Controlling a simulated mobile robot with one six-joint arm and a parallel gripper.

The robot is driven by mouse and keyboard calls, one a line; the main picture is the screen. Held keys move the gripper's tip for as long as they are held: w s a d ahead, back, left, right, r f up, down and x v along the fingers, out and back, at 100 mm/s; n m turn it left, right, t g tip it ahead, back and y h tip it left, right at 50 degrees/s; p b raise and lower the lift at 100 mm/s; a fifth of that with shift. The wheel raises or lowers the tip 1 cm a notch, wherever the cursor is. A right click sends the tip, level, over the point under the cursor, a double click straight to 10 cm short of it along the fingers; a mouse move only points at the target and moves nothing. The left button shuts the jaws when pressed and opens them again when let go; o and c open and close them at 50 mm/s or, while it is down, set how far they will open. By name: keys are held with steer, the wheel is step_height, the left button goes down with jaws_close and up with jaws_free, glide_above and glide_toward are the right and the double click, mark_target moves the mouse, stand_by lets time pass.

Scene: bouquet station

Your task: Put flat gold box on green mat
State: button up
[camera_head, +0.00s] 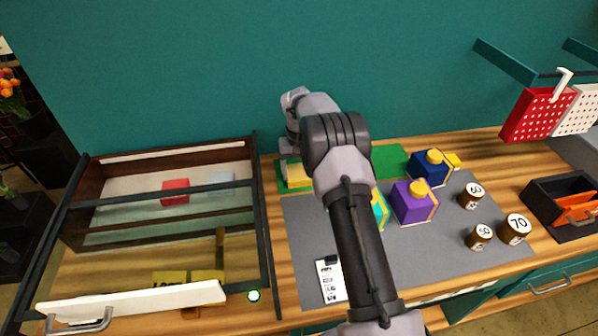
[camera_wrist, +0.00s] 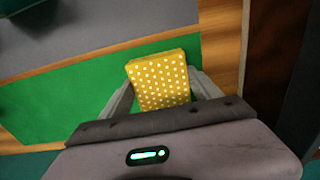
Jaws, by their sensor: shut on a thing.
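The flat gold box (camera_wrist: 158,80), yellow with white dots, sits between the fingers of my gripper (camera_wrist: 163,95) in the wrist view. Both fingers press on its sides, so the gripper is shut on it. The green mat (camera_wrist: 60,100) lies beneath the box in that view. In the head view the gold box (camera_head: 298,174) shows at the left end of the green mat (camera_head: 390,158), below my gripper (camera_head: 290,165). My arm hides the middle of the mat. I cannot tell whether the box touches the mat or hangs just above it.
A grey mat (camera_head: 305,225) lies in front, with a purple box (camera_head: 412,203), a blue box (camera_head: 428,168) and brown numbered jars (camera_head: 479,236). A glass-topped case (camera_head: 160,200) stands at left. A dark tray (camera_head: 560,208) is at right.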

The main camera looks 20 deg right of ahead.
steer(key=shift+f, duration=0.2)
steer(key=o, duration=1.5)
steer(key=shift+r, duration=0.15)
